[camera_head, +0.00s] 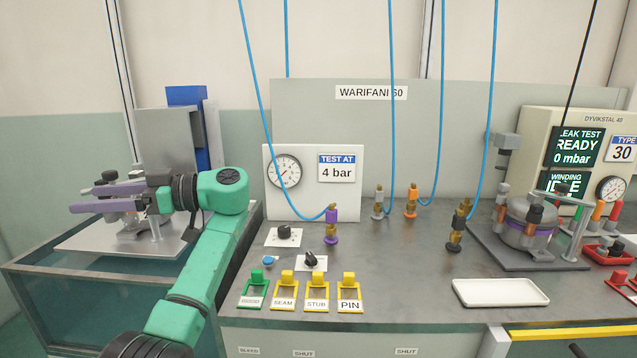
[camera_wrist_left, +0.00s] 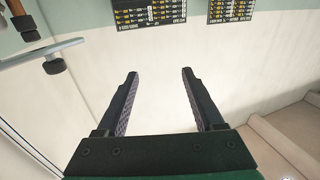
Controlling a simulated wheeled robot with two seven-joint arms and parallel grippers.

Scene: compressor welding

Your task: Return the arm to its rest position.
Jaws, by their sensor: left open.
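My left arm is green and comes in from the bottom left of the head view, bending at an elbow near the bench's left edge. My left gripper (camera_head: 87,199) points left over the glass-sided tank (camera_head: 60,292). Its two purple-padded fingers are apart with nothing between them. My right arm and gripper are not in view.
A metal fixture (camera_head: 166,135) stands behind the left gripper. The bench holds a gauge panel (camera_head: 345,207), coloured hose fittings, labelled tags, a white tray (camera_head: 500,292) and a compressor (camera_head: 528,222). Blue hoses hang over the bench.

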